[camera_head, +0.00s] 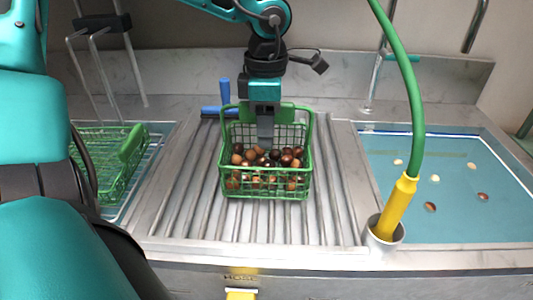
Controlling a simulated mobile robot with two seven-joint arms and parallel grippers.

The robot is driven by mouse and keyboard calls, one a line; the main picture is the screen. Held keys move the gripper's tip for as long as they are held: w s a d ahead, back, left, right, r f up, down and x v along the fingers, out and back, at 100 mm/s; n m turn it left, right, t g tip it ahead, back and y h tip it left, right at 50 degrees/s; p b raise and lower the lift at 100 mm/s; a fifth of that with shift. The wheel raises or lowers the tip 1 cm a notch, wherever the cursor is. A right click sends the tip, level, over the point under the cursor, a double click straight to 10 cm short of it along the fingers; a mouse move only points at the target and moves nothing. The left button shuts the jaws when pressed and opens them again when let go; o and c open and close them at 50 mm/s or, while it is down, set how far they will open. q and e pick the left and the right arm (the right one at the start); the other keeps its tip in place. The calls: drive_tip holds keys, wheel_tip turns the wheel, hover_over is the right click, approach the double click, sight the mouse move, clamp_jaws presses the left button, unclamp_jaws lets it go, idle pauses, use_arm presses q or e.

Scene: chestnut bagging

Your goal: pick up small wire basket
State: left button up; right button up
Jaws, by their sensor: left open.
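A small green wire basket (225,172) stands upright on the ribbed metal drainboard, in the middle of the head view. Several brown chestnuts (262,160) lie in it. My left gripper (265,137) comes down from above at the back part of this basket, with its fingers pointing down. It is open and its fingers show almost edge-on, over the chestnuts. I cannot tell whether the fingers touch the basket's back rim or the chestnuts. My right gripper is not in view.
Another green wire basket (103,178) sits in the left basin. A green hose (413,100) with a yellow nozzle (398,208) stands in a metal holder at right. Several pieces float in the right water basin (470,225).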

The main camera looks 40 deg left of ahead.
use_arm(q)
clamp_jaws()
drive_tip(key=shift+r, duration=0.2)
idle(0.6)
